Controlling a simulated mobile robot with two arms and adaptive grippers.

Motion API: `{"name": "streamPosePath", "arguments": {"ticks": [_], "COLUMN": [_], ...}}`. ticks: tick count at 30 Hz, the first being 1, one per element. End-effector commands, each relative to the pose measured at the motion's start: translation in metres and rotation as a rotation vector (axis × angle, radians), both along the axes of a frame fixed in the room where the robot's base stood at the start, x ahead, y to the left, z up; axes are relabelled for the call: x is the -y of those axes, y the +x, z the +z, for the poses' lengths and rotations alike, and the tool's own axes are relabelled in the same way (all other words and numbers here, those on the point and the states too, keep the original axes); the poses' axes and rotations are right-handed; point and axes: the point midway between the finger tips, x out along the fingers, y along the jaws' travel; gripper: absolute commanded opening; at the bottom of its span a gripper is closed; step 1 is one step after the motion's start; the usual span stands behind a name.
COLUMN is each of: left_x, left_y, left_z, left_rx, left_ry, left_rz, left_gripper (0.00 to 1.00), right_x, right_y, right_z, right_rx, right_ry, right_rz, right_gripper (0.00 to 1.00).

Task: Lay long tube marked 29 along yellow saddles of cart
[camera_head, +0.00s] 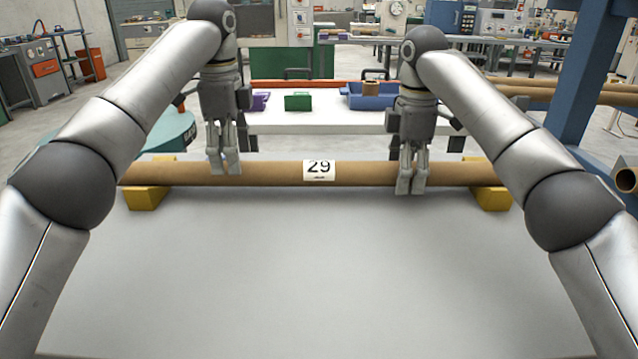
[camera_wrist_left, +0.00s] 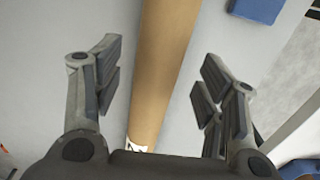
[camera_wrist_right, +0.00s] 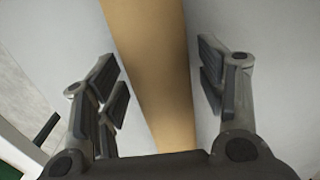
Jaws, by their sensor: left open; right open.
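The long brown tube marked 29 (camera_head: 270,173) lies level across the cart's grey top (camera_head: 300,270), with its label (camera_head: 319,170) facing me. It appears to rest on the left yellow saddle (camera_head: 146,198) and the right yellow saddle (camera_head: 491,199). My left gripper (camera_head: 224,168) is open over the tube, left of the label. In the left wrist view the tube (camera_wrist_left: 165,60) runs between its spread fingers. My right gripper (camera_head: 411,186) is open at the tube, right of the label. In the right wrist view the tube (camera_wrist_right: 150,60) passes between its fingers, with gaps visible.
Behind the cart, a white table (camera_head: 320,122) holds a blue bin (camera_head: 372,100), a green holder (camera_head: 298,101) and a purple one (camera_head: 260,101). A blue post (camera_head: 585,75) stands at the right, near other brown tubes (camera_head: 560,95). The cart's front area is clear.

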Motion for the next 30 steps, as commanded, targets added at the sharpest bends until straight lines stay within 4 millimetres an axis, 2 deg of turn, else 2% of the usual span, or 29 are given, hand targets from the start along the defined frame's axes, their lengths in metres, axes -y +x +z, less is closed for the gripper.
{"name": "streamPosePath", "arguments": {"ticks": [4,16,20,27,30], "left_x": [0.000,0.000,0.000,0.000,0.000], "left_y": [0.000,-0.001,-0.001,-0.001,-0.001], "left_z": [0.024,0.043,0.044,0.044,0.044], "left_rx": [0.004,0.000,0.000,0.000,0.000], "left_ry": [0.002,0.000,0.000,0.000,0.000], "left_rz": [0.004,0.000,0.000,0.000,0.000], "left_gripper": [0.65,0.65,0.65,0.65,0.65], "right_x": [0.000,0.000,-0.001,0.000,0.000], "right_y": [0.000,0.000,0.000,-0.001,-0.001], "right_z": [0.000,0.002,0.017,0.055,0.063], "right_rx": [0.000,0.001,0.003,0.003,0.000], "right_ry": [0.000,0.000,0.000,-0.001,-0.002], "right_rz": [0.000,0.000,0.000,-0.003,-0.002], "right_gripper": [0.65,0.65,0.65,0.65,0.65]}}
